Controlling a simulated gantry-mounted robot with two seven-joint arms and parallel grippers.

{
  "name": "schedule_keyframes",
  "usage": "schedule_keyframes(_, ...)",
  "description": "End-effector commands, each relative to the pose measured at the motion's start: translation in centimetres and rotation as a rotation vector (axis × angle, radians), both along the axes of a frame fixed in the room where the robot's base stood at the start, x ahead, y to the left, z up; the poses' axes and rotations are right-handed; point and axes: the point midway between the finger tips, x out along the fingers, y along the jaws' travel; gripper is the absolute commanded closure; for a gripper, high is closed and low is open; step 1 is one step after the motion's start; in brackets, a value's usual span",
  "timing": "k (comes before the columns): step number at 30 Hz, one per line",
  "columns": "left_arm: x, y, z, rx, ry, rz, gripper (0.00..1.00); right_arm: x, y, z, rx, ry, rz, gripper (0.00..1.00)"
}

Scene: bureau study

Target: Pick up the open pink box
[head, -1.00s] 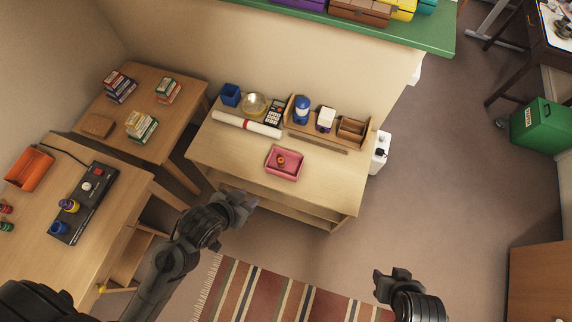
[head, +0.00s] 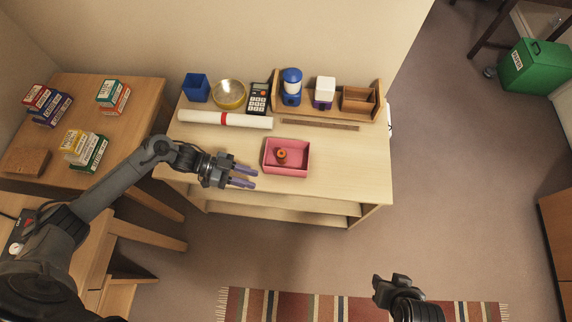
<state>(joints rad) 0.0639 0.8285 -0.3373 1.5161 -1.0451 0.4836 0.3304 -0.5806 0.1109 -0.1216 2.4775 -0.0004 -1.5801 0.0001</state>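The open pink box (head: 298,171) sits on the light wooden desk, near the middle of its top. A small orange-brown item (head: 282,156) is inside it. My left gripper (head: 246,177) is just left of the box, its two purple fingers pointing right toward it. The fingers are apart with nothing between them, and a small gap to the box shows. My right gripper (head: 391,282) is at the lower right, over the floor beyond the desk's front edge. Its fingers are too unclear to judge.
The desk (head: 345,178) holds a rolled paper (head: 200,119), a blue cup (head: 196,88), a yellow bowl (head: 229,94), a calculator (head: 258,99) and a wooden organizer (head: 376,85) behind the box. The desk top right of the box is clear.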

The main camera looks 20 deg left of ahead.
Motion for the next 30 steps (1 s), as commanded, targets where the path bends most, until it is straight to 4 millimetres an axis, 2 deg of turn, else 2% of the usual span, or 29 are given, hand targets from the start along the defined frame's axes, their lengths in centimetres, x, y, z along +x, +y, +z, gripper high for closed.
schedule_keyframes(1, 1.4, 1.4, -1.6, 0.03, -0.025, 0.006, 0.67, 0.0, 0.0, -2.4, -0.001, -0.001, 0.001, 0.57)
schedule_keyframes(4, 3.2, 2.9, -1.4, 0.064, -0.068, 0.008, 0.67, 0.0, -0.1, -4.0, -0.005, -0.002, 0.003, 0.57)
schedule_keyframes(9, 4.9, 3.6, -0.9, 0.085, -0.111, 0.011, 0.67, 0.0, -0.4, -5.2, -0.016, -0.002, 0.007, 0.57)
schedule_keyframes(21, 6.6, -0.5, -2.3, 0.082, -0.123, 0.013, 0.67, 0.1, -0.3, -5.5, -0.011, -0.005, 0.005, 0.57)
schedule_keyframes(30, 7.2, -2.1, -3.0, 0.081, -0.124, 0.012, 0.67, 0.1, -0.2, -5.6, -0.005, -0.005, 0.001, 0.57)
